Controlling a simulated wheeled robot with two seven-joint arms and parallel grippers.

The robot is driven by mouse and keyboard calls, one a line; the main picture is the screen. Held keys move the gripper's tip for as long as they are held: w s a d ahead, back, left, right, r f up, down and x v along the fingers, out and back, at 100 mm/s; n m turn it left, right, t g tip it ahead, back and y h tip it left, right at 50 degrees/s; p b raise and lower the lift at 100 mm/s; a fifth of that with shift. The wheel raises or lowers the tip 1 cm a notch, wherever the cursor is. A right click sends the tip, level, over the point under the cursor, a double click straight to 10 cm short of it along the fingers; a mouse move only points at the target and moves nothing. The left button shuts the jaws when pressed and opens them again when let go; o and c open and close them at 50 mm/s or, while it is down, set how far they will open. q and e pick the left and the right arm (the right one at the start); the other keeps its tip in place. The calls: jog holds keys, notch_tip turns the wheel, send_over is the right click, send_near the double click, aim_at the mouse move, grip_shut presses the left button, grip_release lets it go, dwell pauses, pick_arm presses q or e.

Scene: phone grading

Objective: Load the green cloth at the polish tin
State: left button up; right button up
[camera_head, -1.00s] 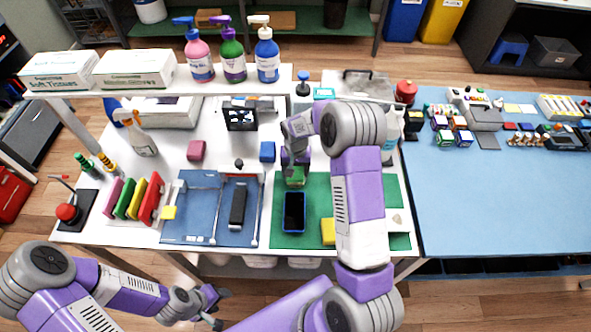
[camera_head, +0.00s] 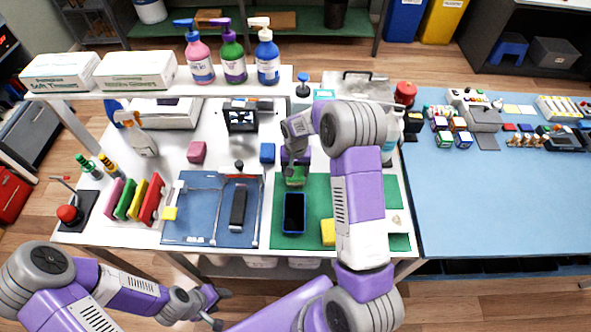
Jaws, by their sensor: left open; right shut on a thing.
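My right gripper (camera_head: 295,168) points down at the back edge of the green mat (camera_head: 283,230). It is shut on a small green block-like thing, which looks like the green cloth (camera_head: 295,181); the fingers partly cover it. I cannot make out the polish tin; it may be hidden under or behind my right gripper and arm. My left gripper (camera_head: 214,307) is open and empty, low in front of the table's front edge.
A dark phone (camera_head: 294,212) and a yellow block (camera_head: 328,232) lie on the green mat. A blue tray (camera_head: 190,228) holds a black bar (camera_head: 238,207). A blue block (camera_head: 267,152) and a pink block (camera_head: 196,152) stand behind. Coloured pads (camera_head: 152,200) stand at left.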

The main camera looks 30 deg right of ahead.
jog(key=shift+r+p, duration=1.8)
jog(key=shift+r, duration=1.25)
jog(key=shift+a, duration=0.1)
